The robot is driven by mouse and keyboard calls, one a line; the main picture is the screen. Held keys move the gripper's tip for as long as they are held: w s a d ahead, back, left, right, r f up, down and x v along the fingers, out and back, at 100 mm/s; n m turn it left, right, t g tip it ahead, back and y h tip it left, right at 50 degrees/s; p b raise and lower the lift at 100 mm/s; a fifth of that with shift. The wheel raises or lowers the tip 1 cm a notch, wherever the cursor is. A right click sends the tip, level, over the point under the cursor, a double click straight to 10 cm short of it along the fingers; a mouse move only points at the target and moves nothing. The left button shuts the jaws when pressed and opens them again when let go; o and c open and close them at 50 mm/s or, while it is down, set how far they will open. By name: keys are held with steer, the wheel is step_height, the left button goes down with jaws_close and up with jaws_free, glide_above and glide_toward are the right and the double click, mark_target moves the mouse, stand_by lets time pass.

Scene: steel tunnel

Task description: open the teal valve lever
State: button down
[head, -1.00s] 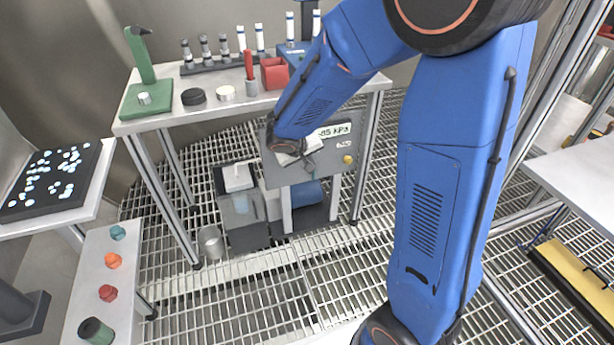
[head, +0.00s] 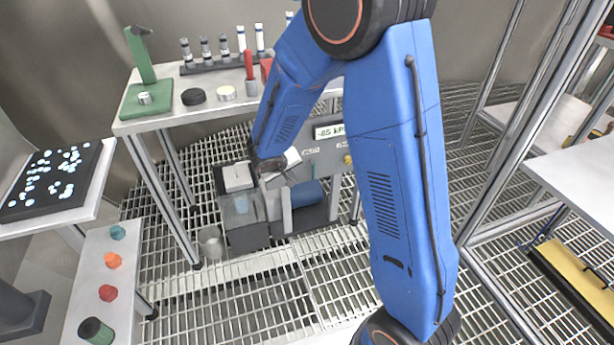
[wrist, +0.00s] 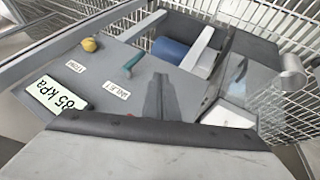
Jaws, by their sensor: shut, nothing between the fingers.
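The teal valve lever (wrist: 133,63) stands on a grey panel (wrist: 143,80) in the wrist view, above a small white label. My gripper (wrist: 158,80) is shut and empty. In the wrist view its fingers are just right of and below the lever, apart from it in the picture; the depth gap is unclear. In the head view my gripper (head: 275,180) is at the panel's left side.
A yellow knob (wrist: 89,44) and a -85 kPa display (wrist: 57,98) are on the same panel. A blue cylinder (wrist: 173,50) lies beyond it. A grey box with a white block (head: 238,177) stands left of my gripper. A workbench (head: 165,120) stands behind.

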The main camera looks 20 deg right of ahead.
mark_target(313, 170)
steer(key=w+d+f, duration=0.1)
steer(key=d+f, duration=0.1)
steer(key=w+d+f, duration=0.2)
steer(key=d+f, duration=0.1)
steer(key=w+d+f, duration=0.2)
steer(key=f, duration=0.1)
steer(key=shift+w+d, duration=0.15)
steer(key=shift+d, duration=0.25)
steer(key=shift+d+f+h, duration=0.1)
steer(key=shift+f+h, duration=0.1)
steer(key=shift+h, duration=0.5)
stand_by(0.3)
steer(key=shift+d+f+n+t+h, duration=0.2)
steer(key=shift+d+n+t+h, duration=0.35)
steer(key=shift+h, duration=1)
steer(key=shift+d+f+n+t+h, duration=0.25)
steer(key=shift+d+n+h, duration=0.55)
steer(key=shift+h, duration=0.8)
steer(key=shift+d+f+n+t+h, duration=0.2)
steer(key=shift+d+n+t+h, duration=0.35)
steer(key=shift+h, duration=1)
steer(key=shift+d+r, duration=0.15)
steer(key=shift+d, duration=0.4)
